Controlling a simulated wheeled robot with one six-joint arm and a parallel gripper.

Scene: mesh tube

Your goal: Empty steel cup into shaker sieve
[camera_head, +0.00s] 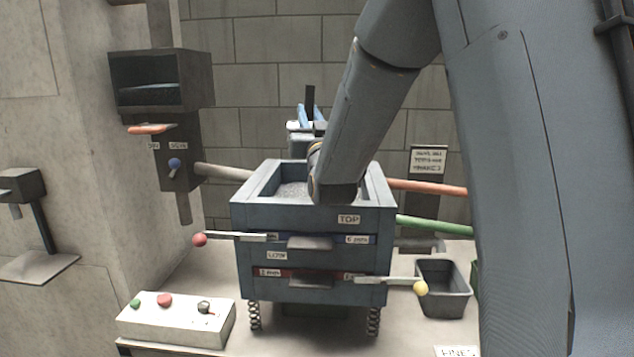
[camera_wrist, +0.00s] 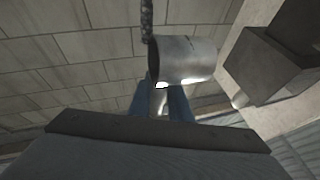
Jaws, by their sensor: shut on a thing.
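The shaker sieve (camera_head: 365,221) is a blue-grey box stack on springs, marked TOP, with an open top. Grey grains (camera_head: 295,189) show inside it. My arm reaches over the sieve's top and hides part of the opening. In the wrist view, which looks upside down, my gripper (camera_wrist: 163,103) has two blue fingers shut on the steel cup (camera_wrist: 188,60) at its handle side. The cup lies on its side. A dark grainy strand (camera_wrist: 147,20) runs from its left edge to the picture's top, like a falling stream.
A control box (camera_head: 175,318) with buttons stands at front left. A grey bin (camera_head: 442,291) stands right of the sieve. Handles with red (camera_head: 200,240) and yellow (camera_head: 420,288) knobs stick out at its front. Orange (camera_head: 428,187) and green (camera_head: 430,225) bars lie behind right.

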